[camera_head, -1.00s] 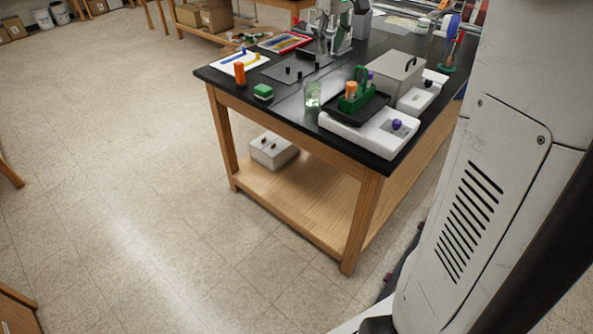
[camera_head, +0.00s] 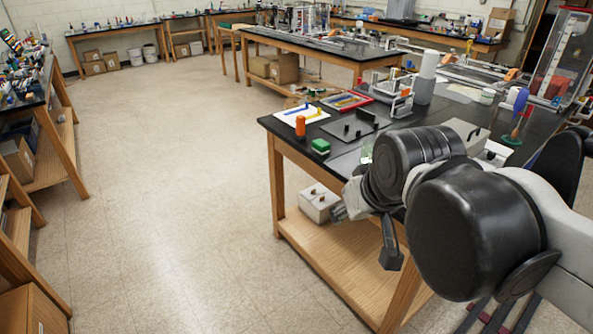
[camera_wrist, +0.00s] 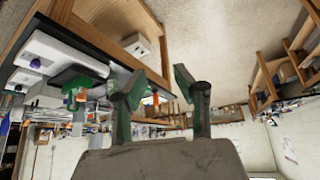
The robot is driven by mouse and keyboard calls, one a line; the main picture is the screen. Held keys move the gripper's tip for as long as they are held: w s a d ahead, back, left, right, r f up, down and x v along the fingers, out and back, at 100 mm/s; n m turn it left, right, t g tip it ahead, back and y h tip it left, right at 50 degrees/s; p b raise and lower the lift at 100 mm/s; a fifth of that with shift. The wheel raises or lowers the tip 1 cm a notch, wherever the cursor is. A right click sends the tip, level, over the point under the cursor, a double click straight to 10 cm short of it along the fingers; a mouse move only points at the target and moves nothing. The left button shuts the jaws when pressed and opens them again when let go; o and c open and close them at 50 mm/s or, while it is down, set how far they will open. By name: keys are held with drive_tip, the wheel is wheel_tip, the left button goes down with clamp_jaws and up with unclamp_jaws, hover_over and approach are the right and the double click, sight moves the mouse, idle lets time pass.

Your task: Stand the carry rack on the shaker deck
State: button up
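My gripper (camera_wrist: 158,86) is open in the wrist view, with nothing between its fingers. The wrist view is upside down. It shows the green carry rack (camera_wrist: 74,100) to the left of my fingers, apart from them, with tubes in it. The rack appears to stand on the dark deck (camera_wrist: 78,75) of the white shaker (camera_wrist: 62,50), which has a purple knob. In the head view my arm hides the rack and the shaker.
The black bench (camera_head: 272,121) holds a green block (camera_head: 320,146), an orange bottle (camera_head: 300,125), a dark plate (camera_head: 352,128) and a grey lidded box (camera_head: 468,133). A white box (camera_head: 319,203) stands on the lower shelf. The floor to the left is clear.

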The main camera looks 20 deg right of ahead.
drive_tip(key=shift+t, duration=0.3)
drive_tip(key=s+f, duration=0.1)
drive_tip(key=a, duration=0.1)
drive_tip(key=s+f, duration=0.1)
drive_tip(key=shift+s+a+f, duration=0.25)
drive_tip(key=shift+s+f, duration=0.1)
wheel_tip(320, 180, down, 4)
drive_tip(key=b, duration=0.4)
idle(1.4)
